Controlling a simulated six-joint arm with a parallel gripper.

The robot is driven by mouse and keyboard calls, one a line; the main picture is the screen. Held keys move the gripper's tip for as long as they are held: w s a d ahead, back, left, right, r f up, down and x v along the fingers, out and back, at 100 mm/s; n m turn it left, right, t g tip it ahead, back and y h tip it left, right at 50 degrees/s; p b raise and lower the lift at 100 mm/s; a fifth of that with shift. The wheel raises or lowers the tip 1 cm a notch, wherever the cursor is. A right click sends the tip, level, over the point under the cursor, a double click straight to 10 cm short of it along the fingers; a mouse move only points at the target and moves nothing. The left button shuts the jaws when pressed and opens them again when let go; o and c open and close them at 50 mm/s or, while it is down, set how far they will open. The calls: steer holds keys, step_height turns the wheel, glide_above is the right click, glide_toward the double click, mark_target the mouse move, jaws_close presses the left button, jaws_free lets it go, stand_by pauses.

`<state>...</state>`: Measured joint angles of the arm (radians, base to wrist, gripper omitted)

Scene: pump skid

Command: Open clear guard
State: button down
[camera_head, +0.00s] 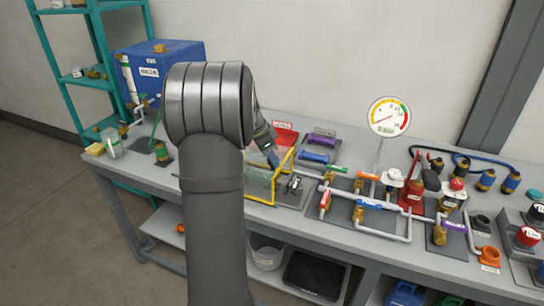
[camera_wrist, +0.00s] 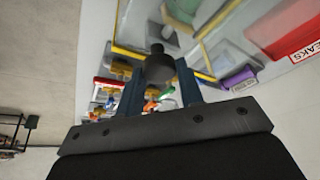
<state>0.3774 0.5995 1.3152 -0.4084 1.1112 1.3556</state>
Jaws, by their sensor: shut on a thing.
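The clear guard (camera_head: 262,186) is a see-through panel with yellow edges on the bench, left of the pipework. In the wrist view, its yellow edge (camera_wrist: 134,53) and clear panel run behind my fingers. My gripper (camera_head: 271,158) is at the guard's upper edge in the head view. In the wrist view, my gripper (camera_wrist: 158,82) has its two blue-grey fingers closed around a dark round knob (camera_wrist: 158,66). The knob appears to belong to the guard, but its joint with the panel is hard to see. My arm hides the guard's left side in the head view.
Pipes with colored valves (camera_head: 360,205) stand right of the guard. A red bin (camera_head: 285,136) and a grey tray with purple and blue handles (camera_head: 317,150) lie behind it. A round gauge (camera_head: 389,117) rises farther right. A blue box (camera_head: 160,65) stands back left.

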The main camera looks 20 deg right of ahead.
steer(key=w+a, duration=1.5)
steer(key=shift+w+a, duration=0.2)
steer(key=shift+a, duration=0.05)
steer(key=c, duration=1)
jaws_free()
steer(key=v, duration=1.7)
steer(key=shift+r, duration=0.2)
steer(key=shift+a, duration=0.1)
steer(key=x, duration=1.7)
steer(key=shift+f, duration=0.2)
